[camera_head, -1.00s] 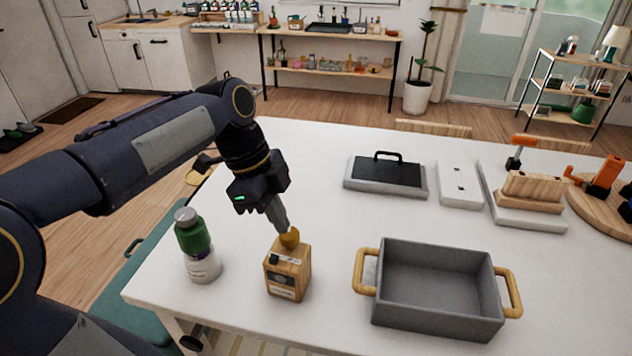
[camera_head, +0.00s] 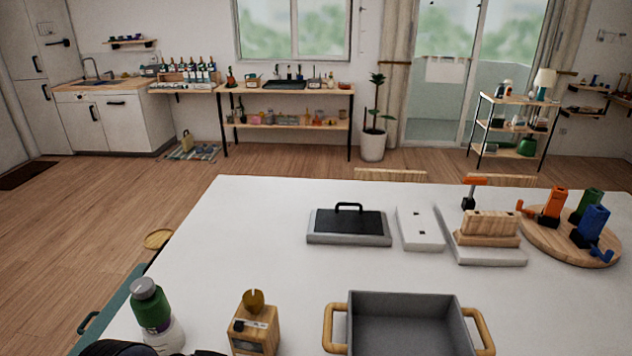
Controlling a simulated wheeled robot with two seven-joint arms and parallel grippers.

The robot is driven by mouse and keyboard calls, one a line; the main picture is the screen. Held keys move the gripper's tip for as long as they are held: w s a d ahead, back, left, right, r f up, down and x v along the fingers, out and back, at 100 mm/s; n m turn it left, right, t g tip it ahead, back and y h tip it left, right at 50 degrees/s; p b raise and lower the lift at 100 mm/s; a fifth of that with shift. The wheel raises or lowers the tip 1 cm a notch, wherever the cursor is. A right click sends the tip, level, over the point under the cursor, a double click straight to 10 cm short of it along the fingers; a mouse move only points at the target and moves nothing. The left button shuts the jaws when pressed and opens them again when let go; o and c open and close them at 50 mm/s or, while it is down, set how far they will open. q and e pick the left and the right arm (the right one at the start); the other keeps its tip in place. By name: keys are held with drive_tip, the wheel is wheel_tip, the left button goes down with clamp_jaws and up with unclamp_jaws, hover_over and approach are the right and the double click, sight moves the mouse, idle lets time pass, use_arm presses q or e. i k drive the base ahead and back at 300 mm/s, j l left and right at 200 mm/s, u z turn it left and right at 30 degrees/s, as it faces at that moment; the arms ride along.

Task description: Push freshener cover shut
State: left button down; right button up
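The freshener, a small wooden box (camera_head: 254,334) with a dark front panel, stands upright near the front edge of the white table (camera_head: 265,225). Its round amber cover (camera_head: 253,301) stands up from the box top and looks raised, not flat on it. A dark part of my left arm shows at the bottom left edge, below the bottle; the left gripper's fingertips are not in view. Nothing of mine touches the cover in this view. My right gripper is not in view.
A green-and-white bottle (camera_head: 152,312) stands left of the freshener. A grey bin with wooden handles (camera_head: 408,297) stands to its right. Farther back are a black-topped tray (camera_head: 349,226), a white plate (camera_head: 420,229) and a wooden block stand (camera_head: 487,228). The table's middle is clear.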

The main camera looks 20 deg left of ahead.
sight(151, 307)
drive_tip(key=u, duration=1.85)
drive_tip(key=j+u, duration=0.35)
drive_tip(key=j, duration=0.3)
drive_tip(key=i+l, duration=0.3)
drive_tip(key=l, duration=0.25)
